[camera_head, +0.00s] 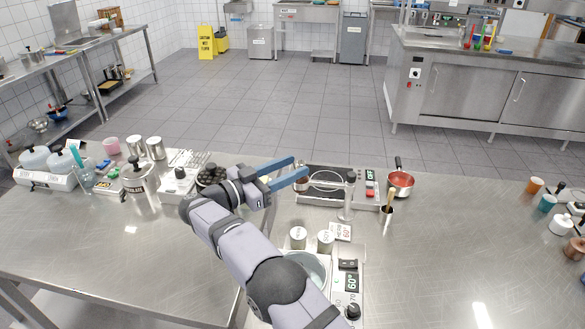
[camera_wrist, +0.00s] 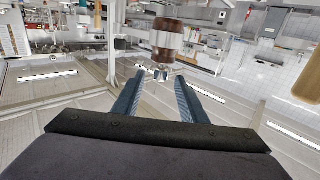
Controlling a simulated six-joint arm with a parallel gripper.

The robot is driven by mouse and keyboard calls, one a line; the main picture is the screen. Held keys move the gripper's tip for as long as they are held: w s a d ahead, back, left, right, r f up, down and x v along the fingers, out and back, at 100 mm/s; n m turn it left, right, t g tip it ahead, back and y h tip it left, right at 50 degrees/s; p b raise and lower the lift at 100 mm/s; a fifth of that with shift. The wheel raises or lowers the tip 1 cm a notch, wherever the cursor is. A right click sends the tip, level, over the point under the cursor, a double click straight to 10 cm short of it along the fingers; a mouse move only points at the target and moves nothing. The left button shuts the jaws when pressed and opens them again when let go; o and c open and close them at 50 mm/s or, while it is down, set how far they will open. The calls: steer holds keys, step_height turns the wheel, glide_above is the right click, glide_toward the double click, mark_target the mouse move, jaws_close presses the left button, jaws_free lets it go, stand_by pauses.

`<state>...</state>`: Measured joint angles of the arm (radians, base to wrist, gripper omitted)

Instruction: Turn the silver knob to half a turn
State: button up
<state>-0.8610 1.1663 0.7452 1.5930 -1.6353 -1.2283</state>
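I cannot make out for certain which part is the silver knob. A device with a tray and a green display (camera_head: 370,175) stands just right of my fingers, with a red control (camera_head: 370,192) and a grey upright post (camera_head: 349,190). A front device has a 60° display (camera_head: 352,281) and a dark knob (camera_head: 352,311); my arm partly covers it.
A red pan (camera_head: 400,181) and a cup with a wooden handle (camera_head: 387,212) stand to the right. Two small tins (camera_head: 298,237) stand near the front device. Canisters (camera_head: 138,184) and a scale-like device (camera_head: 179,176) stand left. The bench's right middle (camera_head: 450,245) is clear.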

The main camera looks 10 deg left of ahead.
steer(key=shift+w+d+r, duration=0.1)
steer(key=shift+d, duration=0.1)
steer(key=s+d+r, duration=0.1)
steer(key=d+r, duration=0.2)
steer(key=r, duration=0.3)
steer(key=s+d+r+t, duration=0.1)
steer(key=d+r, duration=0.2)
steer(key=r, duration=0.4)
steer(key=s+d+r, duration=0.1)
steer(key=d+r, duration=0.1)
steer(key=r, duration=0.4)
steer(key=w+a+f+n+t+y, duration=0.1)
steer(key=a+f+n+t+y, duration=0.1)
steer(key=f, duration=0.4)
steer(key=a+f+n+t+y, duration=0.1)
steer(key=a+f+n+y, duration=0.3)
steer(key=y, duration=0.3)
steer(key=shift+w+a+f+n+t, duration=0.3)
steer(key=shift+w+f+n+t, duration=0.1)
steer(key=shift+f, duration=0.45)
steer(key=shift+f, duration=0.1)
